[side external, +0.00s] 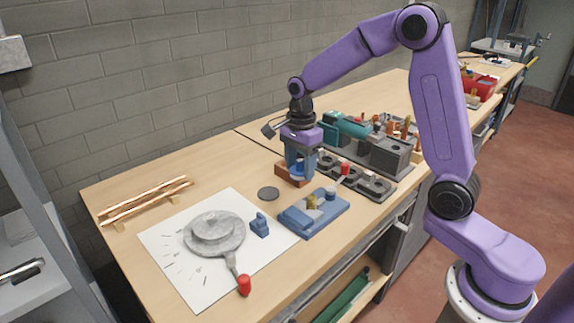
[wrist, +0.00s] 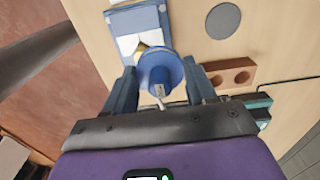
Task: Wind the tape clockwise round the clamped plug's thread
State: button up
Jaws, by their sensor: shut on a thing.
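My gripper (side external: 300,168) is shut on a blue spool (wrist: 160,72), which I take to be the tape. In the side view the spool is mostly hidden between the fingers, close to the brown block. In the wrist view a small pale piece shows at the spool's middle; I cannot tell if it is loose tape. The brass plug (side external: 311,202) stands in the blue vise (side external: 325,217), between pale jaws. My gripper is behind the vise in the side view, apart from the plug. The plug's thread is too small to make out, and the spool largely covers the plug in the wrist view.
A brown block with holes (wrist: 230,75) lies beside the gripper. A dark disc (side external: 268,194) lies left of it. Black holders (side external: 345,174) stand to the right. A white sheet (side external: 180,262) bears a grey round part (side external: 213,232). Copper pipes (side external: 147,201) lie at the back left.

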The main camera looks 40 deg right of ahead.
aim_at(311, 204)
jog(key=shift+s+r, duration=0.35)
jog(key=shift+s, duration=0.35)
jog(key=shift+s+a, duration=0.25)
jog(key=shift+a, duration=0.05)
jog(key=shift+s+a+f, duration=0.25)
jog(key=shift+a+f, duration=0.4)
jog(key=shift+f, duration=0.6)
jog(key=shift+s+a+f, duration=0.25)
jog(key=shift+a+f, duration=0.45)
jog(key=shift+f, duration=0.5)
jog(key=shift+s+a+f, duration=0.25)
jog(key=shift+a+f, duration=0.4)
jog(key=shift+f, duration=0.6)
jog(key=shift+w, duration=0.1)
